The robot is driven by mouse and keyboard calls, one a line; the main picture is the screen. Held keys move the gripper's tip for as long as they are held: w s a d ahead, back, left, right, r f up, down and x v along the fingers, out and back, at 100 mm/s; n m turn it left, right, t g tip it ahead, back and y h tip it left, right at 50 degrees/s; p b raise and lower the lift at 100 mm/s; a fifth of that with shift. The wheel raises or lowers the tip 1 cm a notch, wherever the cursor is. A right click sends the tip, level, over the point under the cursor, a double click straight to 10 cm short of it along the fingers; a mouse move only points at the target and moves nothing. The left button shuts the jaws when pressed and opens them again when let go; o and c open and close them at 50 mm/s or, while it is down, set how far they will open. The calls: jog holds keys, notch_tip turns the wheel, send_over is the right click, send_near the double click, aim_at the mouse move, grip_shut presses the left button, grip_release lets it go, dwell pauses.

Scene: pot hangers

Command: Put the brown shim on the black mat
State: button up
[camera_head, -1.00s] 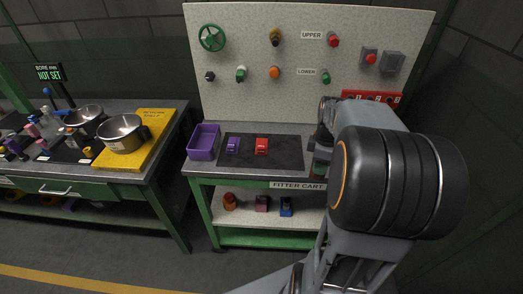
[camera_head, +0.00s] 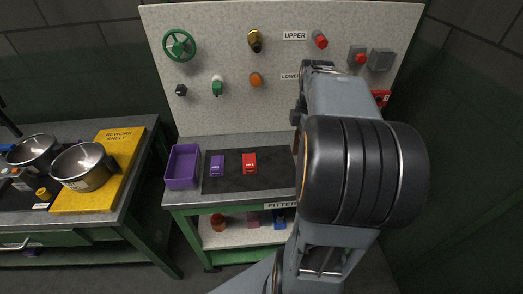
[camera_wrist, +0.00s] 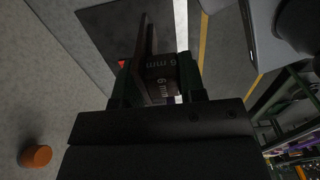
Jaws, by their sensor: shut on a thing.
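The black mat (camera_head: 270,181) lies on the cart top in the head view, and part of it shows at the upper left of the wrist view (camera_wrist: 104,28). A purple block and a red block lie on its left part. In the wrist view my gripper (camera_wrist: 160,80) is shut on the brown shim (camera_wrist: 162,82), a dark brown piece marked "6 mm". The shim is held above the cart. In the head view my arm hides most of the gripper and the mat's right end.
A purple bin (camera_head: 182,167) stands left of the mat. The purple block (camera_head: 217,165) and red block (camera_head: 249,163) take up mat space; the mat right of them is bare. A yellow shelf with a pot (camera_head: 84,168) is at left.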

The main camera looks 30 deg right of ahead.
jog(key=shift+w+a+f+p, duration=0.2)
jog(key=shift+w+a+f, duration=0.35)
jog(key=shift+w+f, duration=1.3)
jog(key=shift+w+a+f+p, duration=0.25)
jog(key=shift+w+a+f, duration=0.3)
jog(key=shift+w+f, duration=1.3)
jog(key=shift+w+a+f+p, duration=0.2)
jog(key=shift+w+a+f, duration=0.35)
jog(key=shift+w+f, duration=1.3)
jog(key=shift+s+f, duration=0.35)
jog(key=shift+f, duration=0.15)
jog(key=o, duration=1.2)
jog(key=shift+c, duration=0.2)
jog(key=shift+r, duration=0.15)
